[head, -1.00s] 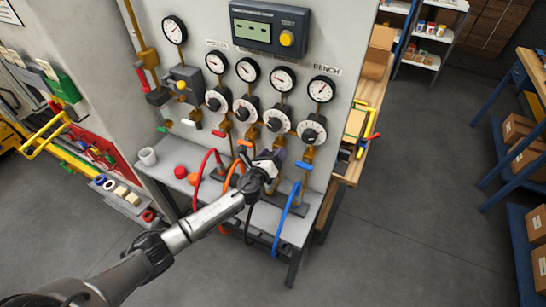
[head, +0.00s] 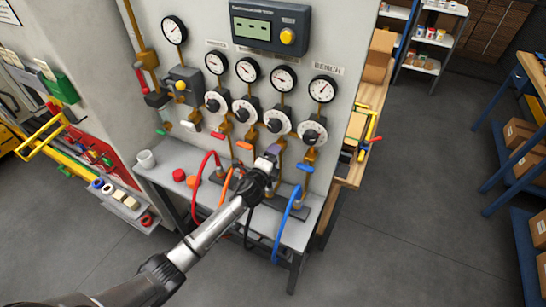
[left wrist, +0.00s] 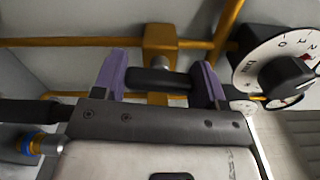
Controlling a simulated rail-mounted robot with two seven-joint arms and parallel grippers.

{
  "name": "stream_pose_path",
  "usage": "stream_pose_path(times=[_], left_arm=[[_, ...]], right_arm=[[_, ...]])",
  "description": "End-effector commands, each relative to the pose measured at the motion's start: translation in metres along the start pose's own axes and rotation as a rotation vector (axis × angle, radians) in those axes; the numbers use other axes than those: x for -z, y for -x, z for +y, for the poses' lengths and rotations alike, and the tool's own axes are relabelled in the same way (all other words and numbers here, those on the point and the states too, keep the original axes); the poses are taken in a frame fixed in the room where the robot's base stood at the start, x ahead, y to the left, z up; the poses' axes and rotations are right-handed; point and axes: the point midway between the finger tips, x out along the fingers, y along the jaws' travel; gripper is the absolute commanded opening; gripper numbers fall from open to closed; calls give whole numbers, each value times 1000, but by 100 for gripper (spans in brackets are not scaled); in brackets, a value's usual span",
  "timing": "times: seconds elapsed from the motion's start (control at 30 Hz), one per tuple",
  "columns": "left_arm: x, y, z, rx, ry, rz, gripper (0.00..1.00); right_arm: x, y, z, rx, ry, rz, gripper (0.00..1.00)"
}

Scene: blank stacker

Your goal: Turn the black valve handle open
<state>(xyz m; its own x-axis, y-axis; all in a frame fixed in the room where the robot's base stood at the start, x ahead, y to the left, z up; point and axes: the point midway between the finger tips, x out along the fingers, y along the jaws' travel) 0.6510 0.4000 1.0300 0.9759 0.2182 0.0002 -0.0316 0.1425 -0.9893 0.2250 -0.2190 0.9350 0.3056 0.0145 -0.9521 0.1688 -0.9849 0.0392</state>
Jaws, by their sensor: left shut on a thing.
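The black valve handle (left wrist: 158,82) shows in the left wrist view as a short dark bar in front of a brass valve body (left wrist: 160,42). The two purple fingers of my left gripper (left wrist: 161,76) stand at its two ends and are shut on it. In the head view my left gripper (head: 271,155) is at the pipework below the third dial from the left in the row, and it hides most of the handle. My right gripper is not in view.
Red (head: 217,135), orange (head: 244,145) and blue (head: 304,167) handles flank the gripper. Below are a grey bench (head: 171,151) and red, orange and blue hoses (head: 287,215). A white-dial knob (left wrist: 283,70) is close on the right in the wrist view.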

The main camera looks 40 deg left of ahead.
Motion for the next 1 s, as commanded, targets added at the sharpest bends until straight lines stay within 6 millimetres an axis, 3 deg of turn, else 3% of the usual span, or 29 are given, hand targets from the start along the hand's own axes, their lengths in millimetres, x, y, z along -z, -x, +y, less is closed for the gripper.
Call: stream_pose_path(times=[0.4, 0.93, 0.97, 1.0], left_arm=[[0, 0, 0, 0, 148, 1, 42], [0, 0, 0, 0, 165, 0, 42], [0, 0, 0, 0, 165, 0, 69], [0, 0, 0, 0, 165, 0, 73]], right_arm=[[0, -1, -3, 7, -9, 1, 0], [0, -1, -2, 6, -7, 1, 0], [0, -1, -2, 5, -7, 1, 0], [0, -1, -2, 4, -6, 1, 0]])
